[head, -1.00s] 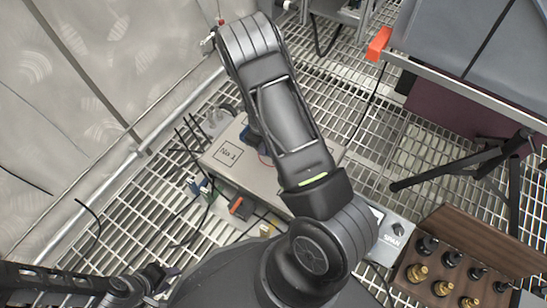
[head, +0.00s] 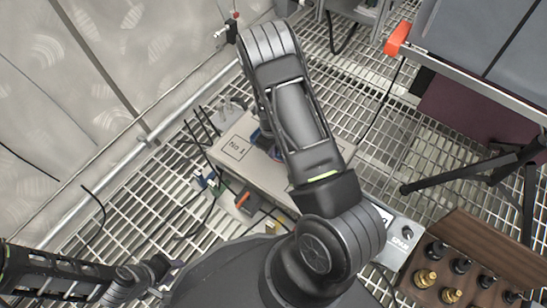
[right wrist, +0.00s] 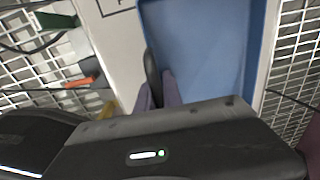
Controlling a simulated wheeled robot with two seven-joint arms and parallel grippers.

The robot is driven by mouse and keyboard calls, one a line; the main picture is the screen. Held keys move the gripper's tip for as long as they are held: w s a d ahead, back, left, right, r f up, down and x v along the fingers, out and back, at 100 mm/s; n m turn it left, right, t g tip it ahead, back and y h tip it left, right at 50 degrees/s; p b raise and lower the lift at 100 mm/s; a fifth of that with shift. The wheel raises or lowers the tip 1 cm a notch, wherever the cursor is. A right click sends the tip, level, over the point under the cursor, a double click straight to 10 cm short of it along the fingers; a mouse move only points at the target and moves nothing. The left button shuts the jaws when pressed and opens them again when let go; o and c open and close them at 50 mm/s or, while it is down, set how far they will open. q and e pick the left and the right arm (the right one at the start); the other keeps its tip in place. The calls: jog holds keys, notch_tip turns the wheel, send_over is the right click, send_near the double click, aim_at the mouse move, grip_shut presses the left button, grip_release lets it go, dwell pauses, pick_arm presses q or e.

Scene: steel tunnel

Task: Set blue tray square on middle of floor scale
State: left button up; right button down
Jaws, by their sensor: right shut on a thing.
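The floor scale's pale platform (head: 228,158), marked "No 1", lies on the grating, partly under my right arm. Its readout box (head: 398,240) is at lower right. The blue tray shows as a small blue patch (head: 263,141) behind my right arm in the head view. In the right wrist view the tray (right wrist: 205,50) lies over the pale platform. My right gripper (right wrist: 158,92) is shut on the tray's near left edge. I cannot tell whether the tray touches the platform. My left gripper (head: 155,270) is low at left, away from the scale; its jaws are unclear.
A wooden rack (head: 465,265) with black and brass weights stands at lower right. A black tripod (head: 480,175) and a grey case (head: 480,45) are at right. Cables and an orange-handled tool (head: 243,200) lie left of the scale. A wall rises at left.

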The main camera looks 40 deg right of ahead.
aim_at(273, 163)
notch_tip(273, 163, down, 5)
jog(key=shift+b, duration=1.05)
jog(key=shift+r, duration=0.1)
jog(key=c, duration=2)
grip_release()
jog(key=shift+f, duration=0.2)
jog(key=o, duration=0.5)
jog(key=r+p, duration=0.1)
jog(key=r, duration=0.3)
jog(key=r+p, duration=0.2)
jog(key=r, duration=0.2)
jog(key=r+p, duration=0.2)
jog(key=r, duration=0.2)
jog(key=shift+s+a+r, duration=0.15)
jog(key=shift+a+r, duration=0.05)
jog(key=shift+a, duration=0.15)
